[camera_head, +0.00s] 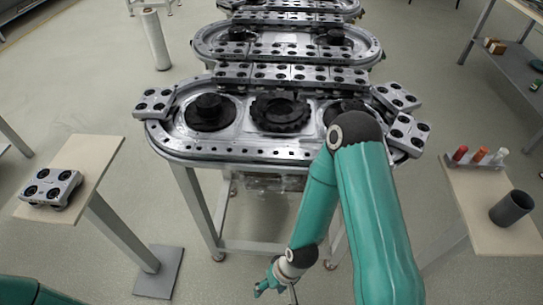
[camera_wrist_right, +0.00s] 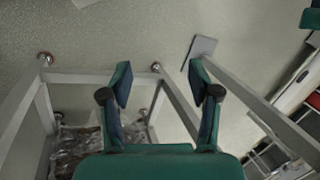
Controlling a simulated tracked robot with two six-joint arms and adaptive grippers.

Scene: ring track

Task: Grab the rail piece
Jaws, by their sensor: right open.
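A grey rail piece (camera_head: 50,188) with black round wheels on top lies on the left side table (camera_head: 88,160). Similar pieces sit on the oval ring track (camera_head: 235,150), at its left end (camera_head: 154,102) and right end (camera_head: 408,133). My right gripper (camera_head: 272,287) hangs low in front of the track's frame, well to the right of the left side table and below its top. In the right wrist view my right gripper (camera_wrist_right: 160,85) is open, with only floor and table legs between its fingers. My left gripper is out of view.
A right side table (camera_head: 480,215) holds a dark cup (camera_head: 511,208) and small coloured-capped tubes (camera_head: 480,155). The left table's leg stands on a floor plate (camera_head: 158,272). A pale cylinder (camera_head: 155,40) stands behind left. Open floor separates the left table from the track.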

